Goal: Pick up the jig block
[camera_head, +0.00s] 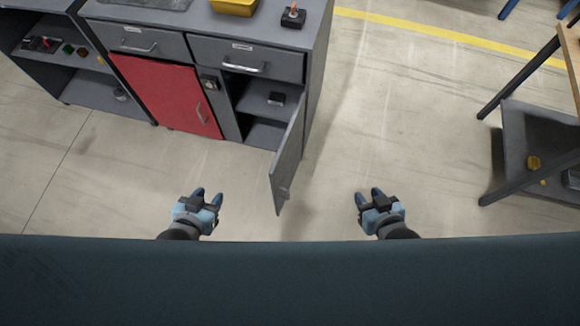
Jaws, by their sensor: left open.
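A small dark block (276,99) sits on the upper shelf inside the open cabinet compartment; it may be the jig block, but it is too small to be sure. Another dark block (292,20) with an orange-tipped piece on it stands on the worktop. My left gripper (207,195) is open and empty over the floor, in front of the cabinet. My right gripper (368,194) is also open and empty over the floor, right of the cabinet door. Both are well apart from the blocks.
The cabinet door (287,165) stands open, jutting toward me between my grippers. A red door (168,93) and drawers are shut. A yellow bin (234,6) stands on the worktop. A shelved table (541,130) is at right. The floor between is clear.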

